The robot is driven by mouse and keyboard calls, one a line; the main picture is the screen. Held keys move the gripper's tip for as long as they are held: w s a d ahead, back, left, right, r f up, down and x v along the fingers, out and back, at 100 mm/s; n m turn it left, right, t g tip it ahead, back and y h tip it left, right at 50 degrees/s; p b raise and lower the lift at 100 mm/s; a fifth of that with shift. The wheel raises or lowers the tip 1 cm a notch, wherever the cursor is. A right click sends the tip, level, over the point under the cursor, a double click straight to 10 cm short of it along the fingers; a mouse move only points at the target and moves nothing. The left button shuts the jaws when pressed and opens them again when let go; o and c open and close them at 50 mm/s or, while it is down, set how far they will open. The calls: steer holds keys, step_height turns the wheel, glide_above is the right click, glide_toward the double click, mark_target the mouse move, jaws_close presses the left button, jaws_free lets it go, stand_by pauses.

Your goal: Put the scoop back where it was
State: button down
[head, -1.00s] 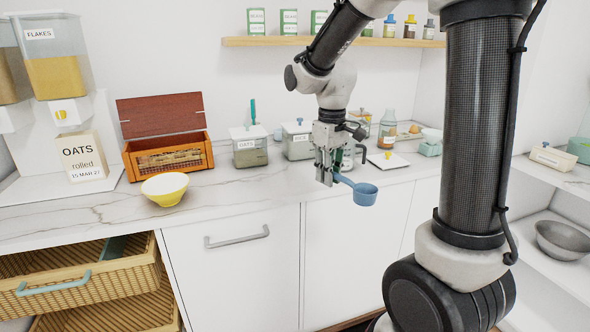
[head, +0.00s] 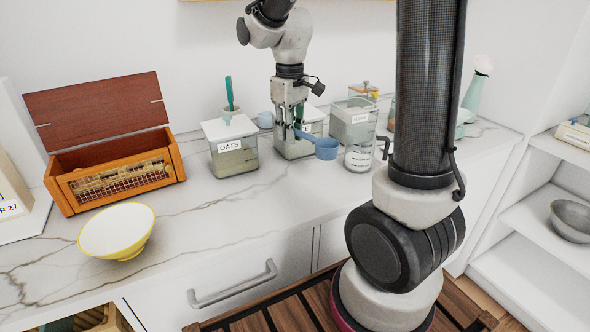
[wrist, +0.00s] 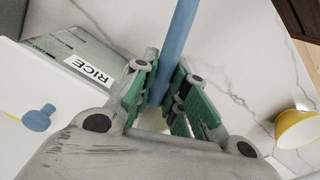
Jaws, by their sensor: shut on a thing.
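My gripper (head: 291,128) is shut on the handle of the blue scoop (head: 325,148). In the head view the scoop's bowl points right, in front of the canisters and left of the glass jug (head: 359,152). In the wrist view the scoop's handle (wrist: 181,35) runs up between the green-padded fingers of my gripper (wrist: 165,98); its bowl is out of that view. The rice canister (wrist: 95,50) is left of the fingers there, with a blue knob (wrist: 38,118) on its white lid. In the head view my gripper partly hides that canister (head: 290,149).
An open wooden box (head: 120,178) and a yellow bowl (head: 118,233) are further left. The counter's front strip (head: 240,215) is clear.

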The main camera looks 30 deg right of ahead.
mark_target(289, 173)
steer(key=shift+w+f, duration=0.3)
step_height(289, 173, down, 9)
steer(key=shift+f, duration=0.2)
steer(key=shift+f, duration=0.1)
steer(key=c, duration=1.4)
jaws_free()
steer(key=shift+c, duration=0.2)
